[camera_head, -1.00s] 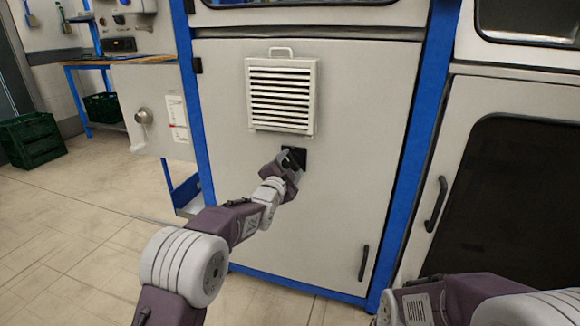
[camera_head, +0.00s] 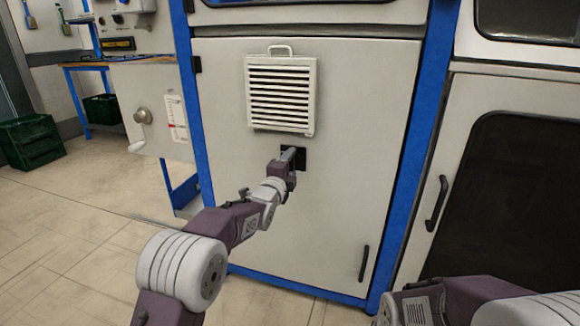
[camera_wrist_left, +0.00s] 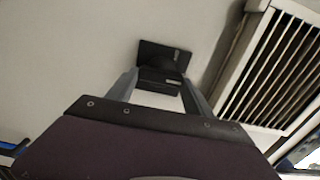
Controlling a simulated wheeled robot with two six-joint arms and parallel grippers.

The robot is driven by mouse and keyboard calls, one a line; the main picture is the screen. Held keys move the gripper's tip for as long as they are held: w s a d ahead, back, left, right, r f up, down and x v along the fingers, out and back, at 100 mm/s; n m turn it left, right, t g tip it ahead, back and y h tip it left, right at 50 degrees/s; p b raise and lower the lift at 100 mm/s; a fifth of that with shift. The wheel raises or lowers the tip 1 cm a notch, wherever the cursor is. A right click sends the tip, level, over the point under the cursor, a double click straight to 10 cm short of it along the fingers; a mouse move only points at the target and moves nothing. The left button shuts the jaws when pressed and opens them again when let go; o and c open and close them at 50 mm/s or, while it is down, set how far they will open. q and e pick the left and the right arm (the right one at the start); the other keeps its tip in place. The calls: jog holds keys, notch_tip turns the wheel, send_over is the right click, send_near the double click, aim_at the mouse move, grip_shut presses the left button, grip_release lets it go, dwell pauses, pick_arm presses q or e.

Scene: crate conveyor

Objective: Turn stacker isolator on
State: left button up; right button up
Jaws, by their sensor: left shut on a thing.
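The stacker isolator is a black square plate (camera_head: 301,158) on the pale grey cabinet door, just below the louvred vent. In the left wrist view the black plate (camera_wrist_left: 165,53) shows beyond my fingers, with a dark knob (camera_wrist_left: 160,80) standing out from it. My left gripper (camera_head: 289,156) is at the plate in the head view. In the left wrist view its two grey fingers lie on either side of the knob, shut on it. My gripper hides part of the plate in the head view. The right arm shows at bottom right, its gripper out of view.
The white louvred vent (camera_head: 281,93) projects just above the isolator. Blue posts (camera_head: 408,190) frame the door, and a black handle (camera_head: 364,262) sits low on it. A side panel with a crank (camera_head: 141,117) and green crates (camera_head: 30,142) are at left, beside open floor.

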dwell(0.4)
pick_arm(q)
jog(key=o, duration=1.4)
jog(key=shift+c, duration=0.2)
jog(key=p+v, duration=0.3)
jog(key=v, duration=0.6)
